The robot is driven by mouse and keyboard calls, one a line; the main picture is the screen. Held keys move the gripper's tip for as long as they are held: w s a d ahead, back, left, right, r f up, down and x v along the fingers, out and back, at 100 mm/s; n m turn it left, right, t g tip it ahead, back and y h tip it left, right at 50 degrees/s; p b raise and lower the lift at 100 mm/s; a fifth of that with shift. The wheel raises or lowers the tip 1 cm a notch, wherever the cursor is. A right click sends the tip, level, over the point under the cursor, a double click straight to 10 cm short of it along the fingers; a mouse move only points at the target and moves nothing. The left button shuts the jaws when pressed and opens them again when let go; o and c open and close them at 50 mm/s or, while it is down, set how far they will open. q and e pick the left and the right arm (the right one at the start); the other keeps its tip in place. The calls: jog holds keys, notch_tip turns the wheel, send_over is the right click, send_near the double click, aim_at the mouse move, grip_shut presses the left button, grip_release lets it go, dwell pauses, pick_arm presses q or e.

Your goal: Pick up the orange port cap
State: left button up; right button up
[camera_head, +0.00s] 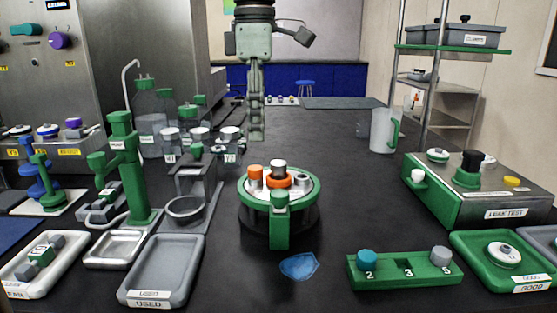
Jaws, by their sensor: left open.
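The orange port cap (255,171) sits on the left part of the top plate of a round vessel with a green rim (309,193), in the middle of the bench. To its right, a dark-topped metal fitting (279,168) stands in an orange ring (279,182). My left gripper (257,136) points down, above and apart from the cap in the picture. It is open with nothing seen in it, though its fingers overlap from this angle. My right gripper is out of view.
A green rack (405,272) holds a blue cap (367,259) and a grey cap. A grey USED tray (160,272) lies front left. A blue patch (299,266) lies before the vessel. Bottles (149,115) stand back left; a leak-test box (470,190) stands right.

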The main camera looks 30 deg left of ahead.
aim_at(255, 168)
pick_arm(q)
jog(key=shift+w+f, duration=0.15)
jog(key=f, duration=0.4)
jog(key=s+f, duration=0.1)
jog(key=f, duration=0.1)
jog(key=shift+a, duration=0.3)
jog(key=shift+w+f, duration=0.15)
jog(key=shift+f, duration=0.5)
jog(key=c, duration=0.9)
